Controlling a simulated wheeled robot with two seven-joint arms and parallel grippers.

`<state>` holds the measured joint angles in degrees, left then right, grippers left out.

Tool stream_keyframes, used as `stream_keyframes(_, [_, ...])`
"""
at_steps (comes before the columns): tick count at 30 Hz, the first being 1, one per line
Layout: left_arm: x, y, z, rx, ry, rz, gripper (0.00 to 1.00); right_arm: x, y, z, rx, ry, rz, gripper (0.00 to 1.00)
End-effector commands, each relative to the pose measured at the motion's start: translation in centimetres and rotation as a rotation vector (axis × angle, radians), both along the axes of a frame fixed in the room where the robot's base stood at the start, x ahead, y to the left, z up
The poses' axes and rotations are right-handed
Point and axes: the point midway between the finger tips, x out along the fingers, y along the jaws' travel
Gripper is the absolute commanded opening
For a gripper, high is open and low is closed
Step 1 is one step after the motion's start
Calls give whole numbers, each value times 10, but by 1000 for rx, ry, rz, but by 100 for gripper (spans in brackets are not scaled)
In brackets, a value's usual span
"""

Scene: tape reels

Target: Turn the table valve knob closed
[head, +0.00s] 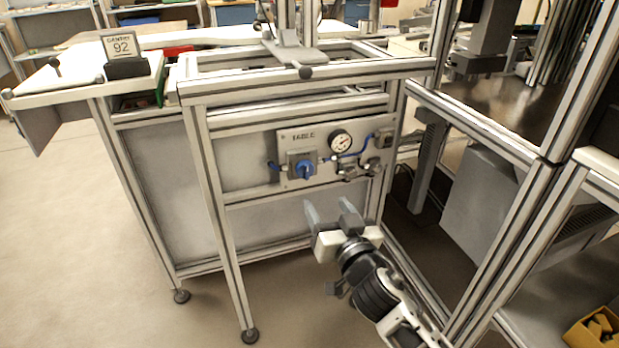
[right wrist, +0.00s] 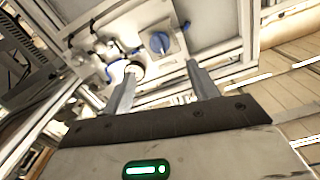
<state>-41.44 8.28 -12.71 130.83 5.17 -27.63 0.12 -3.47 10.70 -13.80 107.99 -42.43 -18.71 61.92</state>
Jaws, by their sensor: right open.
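The blue valve knob (head: 304,171) sits on a grey square plate on the panel labelled TABLE (head: 321,178), left of a round pressure gauge (head: 341,141). In the right wrist view the knob (right wrist: 160,42) shows beyond the fingers, near the top middle. My right gripper (head: 328,207) is open and empty, below and a little right of the knob, apart from it. In the right wrist view its two fingers (right wrist: 160,82) are spread with nothing between them. My left gripper is not in view.
Aluminium frame posts (head: 214,217) stand around the panel. Blue tubing and small fittings (head: 347,168) lie right of the knob. A machine frame (head: 470,118) stands close to the right of my arm. A yellow bin (head: 597,330) is at the lower right. Floor at the left is clear.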

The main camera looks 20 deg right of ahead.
Motion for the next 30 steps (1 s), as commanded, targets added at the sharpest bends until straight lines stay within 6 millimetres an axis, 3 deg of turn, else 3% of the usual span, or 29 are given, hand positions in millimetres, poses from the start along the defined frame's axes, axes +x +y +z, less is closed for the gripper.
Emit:
stream_keyframes(9, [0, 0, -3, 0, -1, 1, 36, 71, 2, 0, -3, -1, 0, 59])
stream_keyframes(15, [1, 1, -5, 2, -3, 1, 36, 101, 3, -1, -2, 0, -1, 59])
stream_keyframes(21, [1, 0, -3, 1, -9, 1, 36, 112, 4, -1, -1, 2, 0, 59])
stream_keyframes(29, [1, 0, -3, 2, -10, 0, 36, 113, 4, -1, 0, 2, 0, 59])
stream_keyframes(30, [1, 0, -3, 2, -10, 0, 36, 113, 4, -1, 0, 2, 0, 51])
